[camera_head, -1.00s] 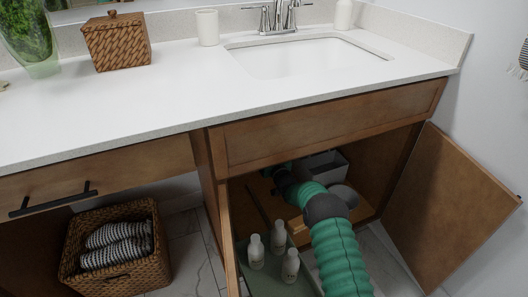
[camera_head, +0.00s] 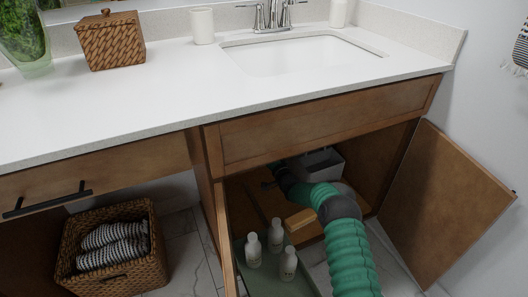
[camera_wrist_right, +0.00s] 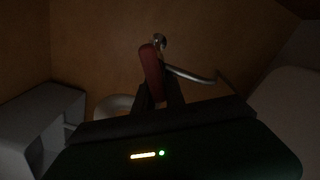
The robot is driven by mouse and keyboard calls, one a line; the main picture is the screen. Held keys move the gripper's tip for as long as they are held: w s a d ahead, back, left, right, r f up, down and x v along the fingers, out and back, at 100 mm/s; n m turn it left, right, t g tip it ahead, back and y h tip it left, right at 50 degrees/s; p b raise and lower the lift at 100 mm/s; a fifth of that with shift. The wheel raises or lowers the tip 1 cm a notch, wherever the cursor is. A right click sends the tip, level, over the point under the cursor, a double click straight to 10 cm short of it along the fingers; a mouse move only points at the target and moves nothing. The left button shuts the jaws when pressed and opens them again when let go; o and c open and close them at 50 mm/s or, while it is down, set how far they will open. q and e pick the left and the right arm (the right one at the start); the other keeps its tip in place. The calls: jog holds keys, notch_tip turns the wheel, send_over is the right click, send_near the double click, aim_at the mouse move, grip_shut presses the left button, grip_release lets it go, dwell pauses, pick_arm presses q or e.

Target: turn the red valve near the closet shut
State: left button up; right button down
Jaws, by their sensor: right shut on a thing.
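The red valve (camera_wrist_right: 152,65) shows in the right wrist view as a red handle on a metal stem at the back wall of the open sink cabinet. A thin silver pipe runs from it to the right. My right gripper (camera_wrist_right: 160,92) has its dark fingers shut on the red handle from below. In the head view my green right arm reaches deep into the cabinet, and its dark gripper end (camera_head: 272,183) is in shadow under the counter. The valve cannot be made out there. My left gripper is not in view.
The cabinet door (camera_head: 450,205) stands open at the right. A grey bin (camera_head: 322,162) sits inside, beside my arm. White bottles (camera_head: 254,251) stand on a green tray at the front left, near a tan block (camera_head: 300,219). The counter (camera_head: 130,115) lies above.

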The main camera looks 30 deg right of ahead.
jog(key=shift+s+d+f+m+b, duration=0.15)
jog(key=shift+f+m+b, duration=0.2)
jog(key=shift+m, duration=0.75)
jog(key=shift+w+d+f+m+b, duration=0.1)
jog(key=shift+d+f+m+b, duration=0.25)
jog(key=shift+m, duration=0.75)
jog(key=shift+s+f+m+b, duration=0.15)
jog(key=shift+m+b, duration=0.25)
jog(key=shift+m, duration=0.7)
jog(key=shift+f, duration=0.1)
jog(key=c, duration=1.4)
grip_release()
jog(key=shift+d, duration=0.1)
jog(key=shift+w, duration=0.1)
